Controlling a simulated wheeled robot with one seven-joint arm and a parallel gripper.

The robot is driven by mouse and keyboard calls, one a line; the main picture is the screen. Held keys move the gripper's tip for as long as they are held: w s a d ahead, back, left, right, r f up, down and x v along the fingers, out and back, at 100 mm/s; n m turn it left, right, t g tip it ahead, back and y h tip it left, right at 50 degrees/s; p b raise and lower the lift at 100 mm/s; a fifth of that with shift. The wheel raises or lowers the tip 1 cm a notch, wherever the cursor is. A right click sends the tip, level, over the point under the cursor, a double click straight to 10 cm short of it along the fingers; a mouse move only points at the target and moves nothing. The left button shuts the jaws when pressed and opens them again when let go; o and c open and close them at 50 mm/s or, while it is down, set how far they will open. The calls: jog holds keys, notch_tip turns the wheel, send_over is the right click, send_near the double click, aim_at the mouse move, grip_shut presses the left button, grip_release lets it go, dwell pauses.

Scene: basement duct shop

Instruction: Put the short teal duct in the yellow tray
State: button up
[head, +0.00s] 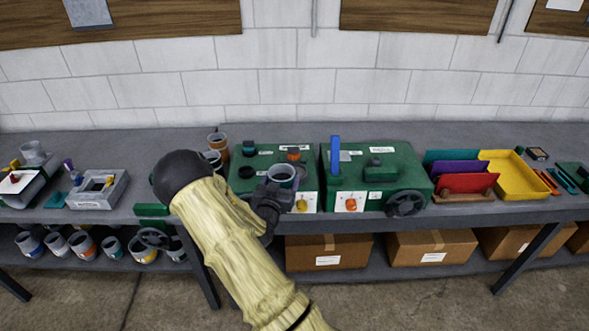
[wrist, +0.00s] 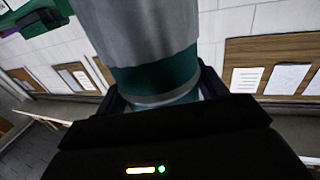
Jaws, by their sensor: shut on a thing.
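My gripper (head: 272,190) is shut on a grey duct with a teal band (head: 281,176), held in front of and over the left green machine. In the wrist view the duct (wrist: 150,50) fills the upper middle, grey above and teal near the dark fingers (wrist: 158,100). Its full length is cut off there, so I cannot tell how short it is. The yellow tray (head: 518,178) stands on the bench at the right, well apart from my gripper, and looks empty.
An upright blue lever (head: 335,155) and a rack of coloured sheets (head: 467,183) also rise there. Other ducts stand behind my arm (head: 217,142) and on the lower shelf (head: 83,244).

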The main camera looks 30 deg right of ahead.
jog(key=s+a+f+n+t+y+b, duration=0.1)
jog(key=s+a+f+n+t+y, duration=0.1)
jog(key=a+f+y, duration=0.4)
jog(key=s+a+f+n+t+y+b, duration=0.1)
jog(key=s+a+f+n+t+y, duration=0.1)
jog(key=a+f+n+y, duration=0.5)
jog(key=a+f+t, duration=0.1)
jog(key=a+f, duration=0.3)
jog(key=a, duration=0.5)
jog(key=shift+s+t+y, duration=0.3)
jog(key=shift+s+t, duration=0.1)
